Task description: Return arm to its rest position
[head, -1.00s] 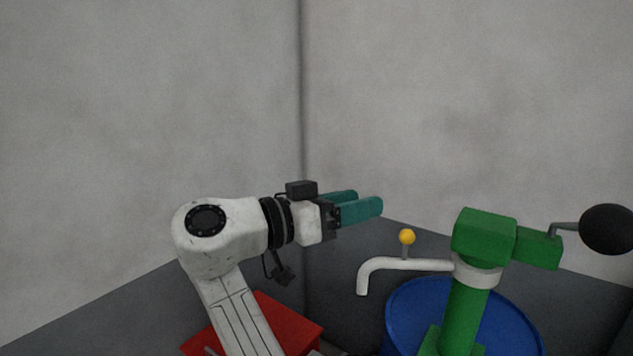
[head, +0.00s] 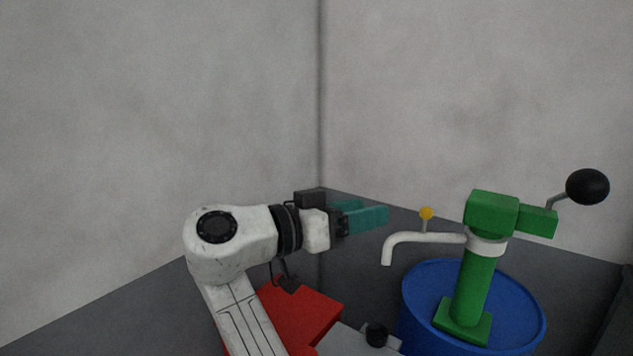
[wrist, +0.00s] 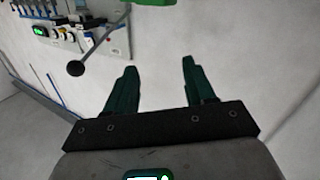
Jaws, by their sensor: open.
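My gripper (head: 366,217) is raised in the middle of the head view, with its teal fingers pointing right. It holds nothing and touches nothing. In the wrist view my gripper (wrist: 155,82) shows its two dark green fingers spread apart with an empty gap between them. My white arm (head: 240,300) rises from the bottom of the head view and bends toward the right. The gripper is left of a green hand pump (head: 477,280) and a little above its white spout (head: 425,238).
The pump stands on a blue drum (head: 425,300) and has a black ball handle (head: 587,187). A red block (head: 300,312) and a grey part with a black knob (head: 376,335) lie below the arm. A wall panel (wrist: 70,28) shows in the wrist view.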

